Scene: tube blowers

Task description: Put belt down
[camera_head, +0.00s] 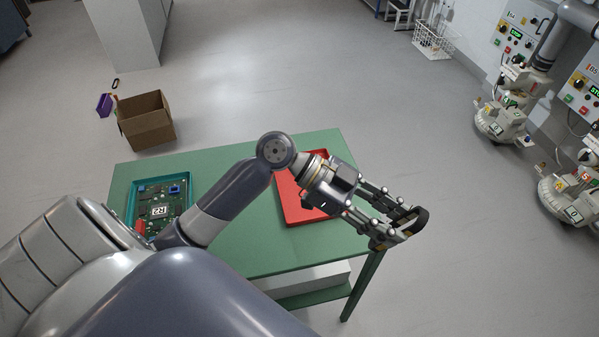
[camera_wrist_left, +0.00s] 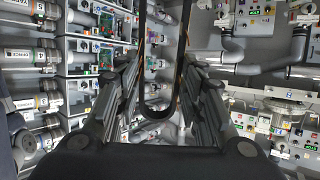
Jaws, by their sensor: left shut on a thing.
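My left gripper (camera_head: 398,226) is shut on a black belt (camera_head: 420,217). The gripper is past the right edge of the green table, above the floor. In the left wrist view the belt (camera_wrist_left: 158,111) hangs as a narrow dark loop between the fingers, running up out of the picture. In the head view the fingers hide part of the belt. The right gripper is not in view.
The green table (camera_head: 246,240) holds a red tray (camera_head: 291,207), partly behind my arm, and a teal tray with a circuit board (camera_head: 158,208). A cardboard box (camera_head: 146,121) stands on the floor beyond. Machines (camera_head: 503,118) line the right wall. The floor between is clear.

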